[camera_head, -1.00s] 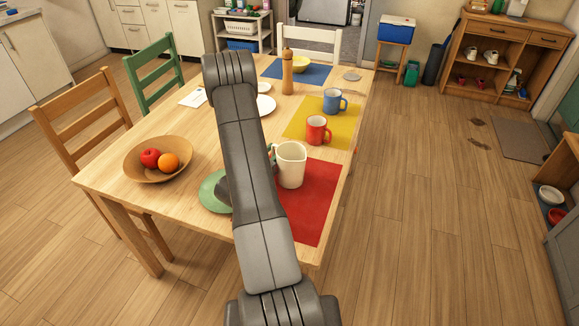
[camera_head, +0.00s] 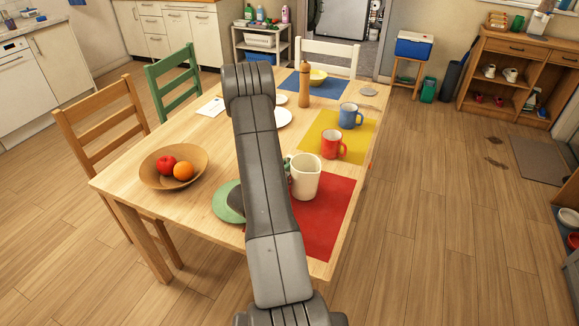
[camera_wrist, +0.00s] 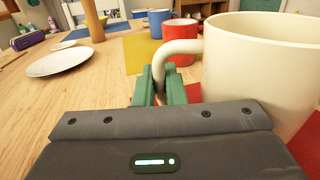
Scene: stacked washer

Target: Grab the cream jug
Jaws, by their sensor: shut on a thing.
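The cream jug (camera_head: 306,178) stands upright at the red placemat (camera_head: 318,228) near the front right of the table. In the wrist view the jug (camera_wrist: 262,75) fills the right side, with its handle pointing left. My gripper (camera_wrist: 167,88) has green fingers and is shut on the jug's handle. In the head view my arm hides most of the gripper; a bit of green finger shows by the handle. I cannot tell whether the jug's base touches the mat.
A red mug (camera_head: 332,144) and a blue mug (camera_head: 350,115) stand behind the jug. A green plate (camera_head: 226,205) lies left of it, partly behind my arm. A wooden fruit bowl (camera_head: 152,176) is farther left. A pepper mill (camera_head: 305,85) stands toward the back.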

